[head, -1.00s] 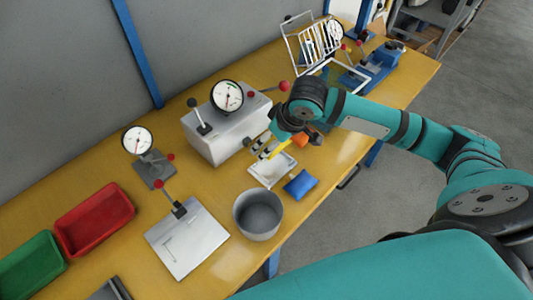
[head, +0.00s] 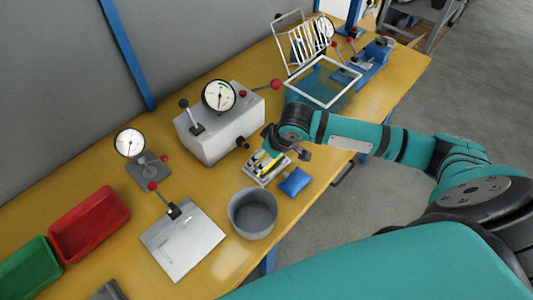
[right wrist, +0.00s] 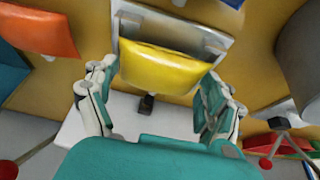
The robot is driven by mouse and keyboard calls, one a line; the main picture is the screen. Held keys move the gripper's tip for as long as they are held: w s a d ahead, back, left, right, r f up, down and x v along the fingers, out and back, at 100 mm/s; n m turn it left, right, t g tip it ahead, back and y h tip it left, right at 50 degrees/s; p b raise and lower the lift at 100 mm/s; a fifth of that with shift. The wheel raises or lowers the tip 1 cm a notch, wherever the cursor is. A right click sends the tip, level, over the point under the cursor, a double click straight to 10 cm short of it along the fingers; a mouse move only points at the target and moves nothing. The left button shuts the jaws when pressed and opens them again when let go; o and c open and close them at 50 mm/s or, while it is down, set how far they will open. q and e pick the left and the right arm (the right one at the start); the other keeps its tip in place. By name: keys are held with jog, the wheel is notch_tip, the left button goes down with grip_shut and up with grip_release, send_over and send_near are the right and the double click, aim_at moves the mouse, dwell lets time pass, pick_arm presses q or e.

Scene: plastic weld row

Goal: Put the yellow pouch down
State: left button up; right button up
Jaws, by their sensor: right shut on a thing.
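The yellow pouch (head: 267,166) is held in my right gripper (head: 270,158), low over the small white-grey tray (head: 283,169) near the middle of the bench. In the right wrist view, the yellow pouch (right wrist: 160,68) sits between the two fingers of my right gripper (right wrist: 155,95). The tray (right wrist: 185,25) shows behind and beyond the pouch there. I cannot tell whether the pouch touches the tray. My left gripper is not in view.
An orange pouch (right wrist: 38,30) shows in the wrist view. Red (head: 88,222) and green bins are at left.

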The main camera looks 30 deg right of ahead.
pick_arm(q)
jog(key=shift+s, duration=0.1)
pick_arm(e)
jog(key=shift+f, duration=0.15)
jog(key=shift+s+f, duration=0.15)
jog(key=shift+f, duration=0.05)
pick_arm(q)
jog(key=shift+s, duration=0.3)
pick_arm(e)
jog(key=o, duration=0.8)
jog(key=shift+f, duration=0.15)
jog(key=shift+o, duration=0.2)
jog(key=shift+r, duration=0.5)
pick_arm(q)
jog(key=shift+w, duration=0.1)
pick_arm(e)
jog(key=v, duration=1.2)
jog(key=shift+w+r, duration=0.25)
jog(key=shift+r, duration=0.1)
